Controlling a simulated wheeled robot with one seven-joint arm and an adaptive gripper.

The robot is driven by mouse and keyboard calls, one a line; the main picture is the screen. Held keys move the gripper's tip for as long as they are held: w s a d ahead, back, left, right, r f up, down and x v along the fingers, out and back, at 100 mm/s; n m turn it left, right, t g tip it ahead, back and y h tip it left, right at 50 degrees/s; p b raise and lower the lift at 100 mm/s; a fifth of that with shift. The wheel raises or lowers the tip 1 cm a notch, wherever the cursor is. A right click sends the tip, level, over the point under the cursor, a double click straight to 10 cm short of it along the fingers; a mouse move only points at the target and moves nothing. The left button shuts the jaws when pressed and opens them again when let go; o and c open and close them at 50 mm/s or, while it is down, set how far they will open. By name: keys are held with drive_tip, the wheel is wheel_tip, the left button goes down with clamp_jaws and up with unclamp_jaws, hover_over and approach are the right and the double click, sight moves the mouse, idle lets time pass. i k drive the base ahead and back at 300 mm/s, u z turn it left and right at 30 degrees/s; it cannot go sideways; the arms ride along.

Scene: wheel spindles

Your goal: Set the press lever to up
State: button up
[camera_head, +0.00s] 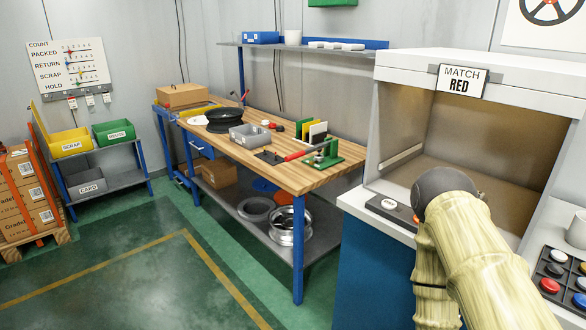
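A small green press (331,158) stands at the near right end of the wooden workbench (270,177). A red-handled lever (300,155) reaches from it to the left, low and close to level, over a dark flat piece (268,157) on the bench top. My arm fills the lower right, in front of the white booth and to the right of the press, apart from it. I cannot make out my gripper or its fingers.
A grey bin (249,136), upright coloured panels (311,131) and a black wheel rim (224,119) stand on the bench. The booth (375,120) marked MATCH RED stands right of it. A button panel (567,277) is at far right.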

sight(319, 148)
drive_tip(key=z, duration=0.1)
drive_tip(key=k, duration=0.55)
drive_tip(key=u, duration=0.95)
drive_tip(key=i, duration=1.55)
drive_tip(key=z, duration=0.55)
